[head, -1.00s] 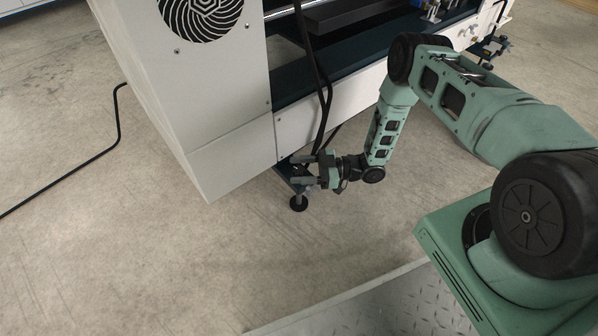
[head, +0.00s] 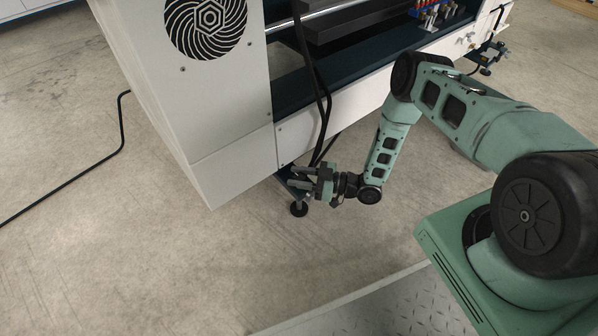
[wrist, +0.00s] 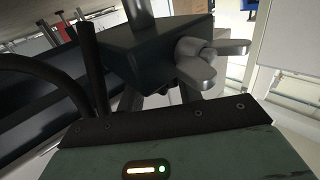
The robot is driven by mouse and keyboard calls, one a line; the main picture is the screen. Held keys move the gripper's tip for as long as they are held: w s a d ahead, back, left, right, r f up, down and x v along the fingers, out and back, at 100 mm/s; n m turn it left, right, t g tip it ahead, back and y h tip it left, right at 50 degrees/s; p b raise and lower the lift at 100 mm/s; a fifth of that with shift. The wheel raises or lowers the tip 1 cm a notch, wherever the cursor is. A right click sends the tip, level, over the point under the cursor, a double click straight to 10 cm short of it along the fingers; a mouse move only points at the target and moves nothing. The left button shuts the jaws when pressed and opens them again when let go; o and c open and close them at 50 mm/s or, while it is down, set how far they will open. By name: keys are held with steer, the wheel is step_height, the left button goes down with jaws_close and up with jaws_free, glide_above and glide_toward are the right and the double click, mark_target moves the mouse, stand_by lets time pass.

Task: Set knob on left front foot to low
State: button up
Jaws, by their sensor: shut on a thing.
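The left front foot (head: 299,209) is a round dark pad on a short steel rod under the machine's near corner. In the wrist view its dark clamp block (wrist: 145,50) sits on a steel rod, with a grey two-winged knob (wrist: 196,50) on the block's right side. My gripper (head: 301,178) reaches in from the right, with its grey fingers close together at the block. It is shut on the knob. The exact finger contact is hidden in both views. The knob's setting cannot be read.
The white machine housing (head: 220,110) rises just above the foot. Black cables (head: 322,100) hang beside the gripper and pass close by it in the wrist view (wrist: 90,70). A cable (head: 75,180) lies on the floor at left. The floor in front of the foot is clear.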

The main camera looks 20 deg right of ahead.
stand_by(0.3)
steer(key=o, duration=1)
steer(key=shift+c, duration=0.2)
steer(key=shift+d, duration=0.1)
steer(key=p+v, duration=0.5)
steer(key=v, duration=1.2)
steer(key=shift+s, duration=0.3)
steer(key=shift+f, duration=0.1)
